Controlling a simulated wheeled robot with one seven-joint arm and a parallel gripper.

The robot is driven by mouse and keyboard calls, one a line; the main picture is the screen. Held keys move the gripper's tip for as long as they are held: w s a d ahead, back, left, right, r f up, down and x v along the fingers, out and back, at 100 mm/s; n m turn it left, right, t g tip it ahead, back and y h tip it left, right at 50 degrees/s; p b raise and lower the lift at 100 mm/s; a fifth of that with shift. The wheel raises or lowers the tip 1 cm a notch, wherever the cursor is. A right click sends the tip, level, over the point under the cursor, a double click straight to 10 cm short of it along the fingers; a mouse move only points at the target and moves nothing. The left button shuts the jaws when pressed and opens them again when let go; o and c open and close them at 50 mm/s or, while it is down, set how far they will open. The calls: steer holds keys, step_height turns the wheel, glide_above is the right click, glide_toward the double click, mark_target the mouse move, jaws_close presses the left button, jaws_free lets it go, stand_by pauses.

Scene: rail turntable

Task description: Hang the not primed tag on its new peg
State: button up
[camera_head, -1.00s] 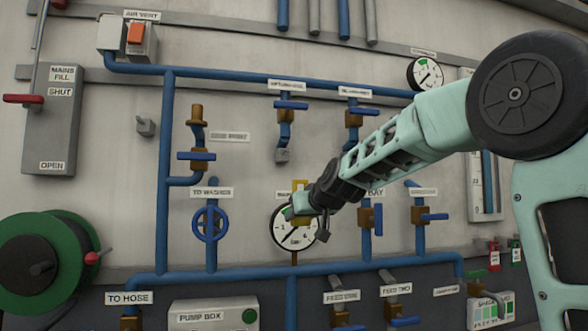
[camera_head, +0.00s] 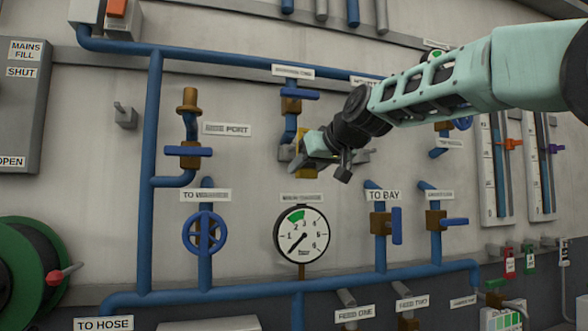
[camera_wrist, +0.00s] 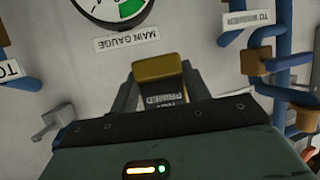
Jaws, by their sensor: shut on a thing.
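The yellow tag (camera_wrist: 158,68) is between the fingers of my gripper (camera_wrist: 156,85) in the wrist view. A pale panel with upside-down, partly hidden "NOT PRIMED" lettering (camera_wrist: 163,108) shows between the fingers. In the head view my gripper (camera_head: 304,160) is in front of the wall, above the main gauge (camera_head: 301,235), with a bit of the yellow tag (camera_head: 300,148) showing. A grey peg-like fitting (camera_head: 125,115) stands on the wall left of the prime port label (camera_head: 227,129). Another grey fitting (camera_wrist: 52,122) shows at lower left in the wrist view. Which peg is the new one I cannot tell.
Blue pipes with valves surround the bare wall. A valve with a blue handle (camera_head: 291,94) is just above my gripper. A blue handwheel (camera_head: 205,233) is at lower left and the to-bay valve (camera_head: 380,224) at lower right. A green hose reel (camera_head: 28,265) is at far left.

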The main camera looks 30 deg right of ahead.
steer(key=shift+w+r, duration=0.1)
steer(key=shift+w, duration=0.5)
steer(key=shift+w+d+f, duration=0.25)
steer(key=shift+w+d, duration=0.2)
steer(key=shift+w, duration=1.1)
steer(key=shift+w+d+f, duration=0.3)
steer(key=shift+w+d, duration=0.2)
steer(key=shift+w, duration=1.1)
steer(key=shift+w+d+f, duration=0.25)
steer(key=shift+w+d, duration=0.2)
steer(key=shift+w, duration=1.1)
steer(key=shift+w, duration=0.1)
steer(key=o, duration=1)
